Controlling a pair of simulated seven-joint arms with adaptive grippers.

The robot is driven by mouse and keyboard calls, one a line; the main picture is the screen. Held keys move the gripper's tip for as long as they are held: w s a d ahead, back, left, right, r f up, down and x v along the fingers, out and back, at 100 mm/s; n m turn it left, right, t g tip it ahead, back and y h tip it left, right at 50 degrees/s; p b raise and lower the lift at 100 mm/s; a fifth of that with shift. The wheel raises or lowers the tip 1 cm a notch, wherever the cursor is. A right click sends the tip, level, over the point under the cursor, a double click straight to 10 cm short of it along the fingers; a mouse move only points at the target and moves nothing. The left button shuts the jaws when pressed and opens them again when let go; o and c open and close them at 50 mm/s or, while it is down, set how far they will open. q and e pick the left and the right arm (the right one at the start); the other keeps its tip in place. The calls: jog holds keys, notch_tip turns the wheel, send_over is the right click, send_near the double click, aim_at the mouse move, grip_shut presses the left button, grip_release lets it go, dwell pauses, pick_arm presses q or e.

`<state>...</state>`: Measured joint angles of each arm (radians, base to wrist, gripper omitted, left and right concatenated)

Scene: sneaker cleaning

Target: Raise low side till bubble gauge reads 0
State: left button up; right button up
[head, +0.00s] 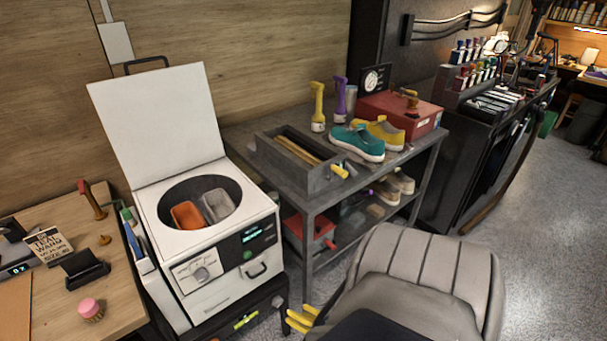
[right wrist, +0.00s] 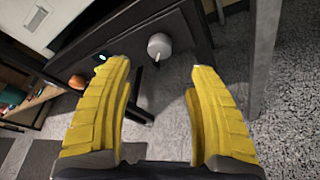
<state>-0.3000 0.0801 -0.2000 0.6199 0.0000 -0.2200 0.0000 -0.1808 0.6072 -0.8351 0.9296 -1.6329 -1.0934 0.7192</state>
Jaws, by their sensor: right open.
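A white top-loading machine (head: 218,240) stands with its lid raised on a low black stand (head: 270,300). A small yellow-green strip, apparently the bubble gauge (head: 245,320), is on the stand's front; its bubble is too small to read. My right gripper (head: 302,318) is to the right of the stand, low down. In the right wrist view its yellow fingers (right wrist: 160,70) are spread and empty. A pale round knob (right wrist: 159,45) with a short stem lies just beyond the fingertips, near the dark frame, untouched. My left gripper is out of view.
An orange cup and a grey cup sit inside the machine's drum. A grey metal table (head: 310,215) with shoes and bottles stands close on the right. A wooden desk (head: 50,310) is at the left.

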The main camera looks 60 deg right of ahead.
jog(key=shift+v, duration=1.25)
jog(key=s+d+f+m+g+h, duration=0.3)
jog(key=s+d+f+m+g, duration=0.15)
jog(key=d+f, duration=0.3)
jog(key=s+a+f+m+g, duration=0.3)
jog(key=s+f+m+g, duration=0.3)
jog(key=s+f, duration=0.25)
jog(key=s+a+f+m+g+y, duration=0.1)
jog(key=s+a+m, duration=0.3)
jog(key=a, duration=0.4)
jog(key=s+a+f+m+g+y, duration=0.1)
jog(key=s+a+f+m, duration=0.3)
jog(key=a, duration=0.5)
jog(key=s+a+f+m+g+y, duration=0.1)
jog(key=s+a+f+m+y, duration=0.1)
jog(key=s+a+m, duration=0.3)
jog(key=a+f, duration=0.1)
jog(key=a, duration=0.2)
jog(key=shift+a+y, duration=0.3)
jog(key=shift+s, duration=0.1)
